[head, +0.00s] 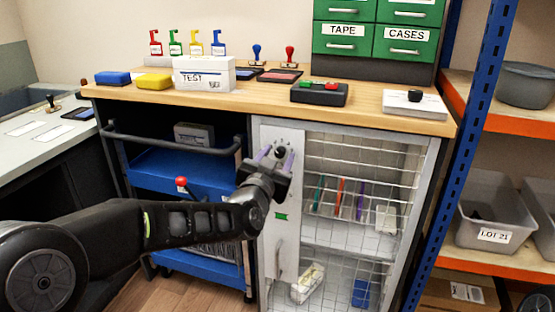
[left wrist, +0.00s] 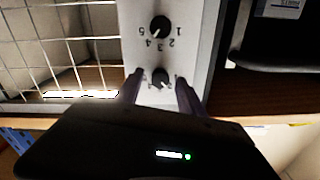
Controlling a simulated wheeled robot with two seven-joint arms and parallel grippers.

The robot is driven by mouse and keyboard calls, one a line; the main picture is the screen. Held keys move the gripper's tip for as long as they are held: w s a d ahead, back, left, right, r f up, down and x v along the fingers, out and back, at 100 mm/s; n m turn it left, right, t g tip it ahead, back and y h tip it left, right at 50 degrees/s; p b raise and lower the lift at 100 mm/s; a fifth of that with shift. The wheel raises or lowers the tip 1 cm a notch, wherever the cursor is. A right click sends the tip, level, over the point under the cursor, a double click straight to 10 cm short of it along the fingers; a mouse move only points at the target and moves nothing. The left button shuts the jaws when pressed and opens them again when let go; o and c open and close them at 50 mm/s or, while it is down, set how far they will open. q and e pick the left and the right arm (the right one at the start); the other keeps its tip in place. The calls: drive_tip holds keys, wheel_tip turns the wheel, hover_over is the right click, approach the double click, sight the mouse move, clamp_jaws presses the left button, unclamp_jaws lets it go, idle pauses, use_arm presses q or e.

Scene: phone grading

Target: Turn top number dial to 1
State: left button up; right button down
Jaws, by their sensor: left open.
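The top number dial is a black round knob on the cage's light grey panel (head: 284,136), just below the worktop. In the left wrist view, which is upside down, this top dial (left wrist: 160,77) lies between my fingertips, with a small white mark on it. I cannot read its setting. A second, lower dial (left wrist: 160,27) has printed numbers 1 to 5 around it; it is hidden in the head view. My left gripper (head: 276,153) is open, its purple fingers on either side of the top dial. I cannot tell whether they touch it. My right gripper is not in view.
The wooden worktop (head: 375,112) overhangs just above my left gripper. The wire cage door (head: 345,165) is right of the panel, with a vertical handle (head: 280,258) lower down. A blue cart (head: 160,172) with a dark rail and a red-knobbed lever (head: 182,182) stands left.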

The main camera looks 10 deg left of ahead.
use_arm(q)
drive_tip(key=shift+w, duration=0.15)
drive_tip(key=shift+c, duration=0.5)
clamp_jaws()
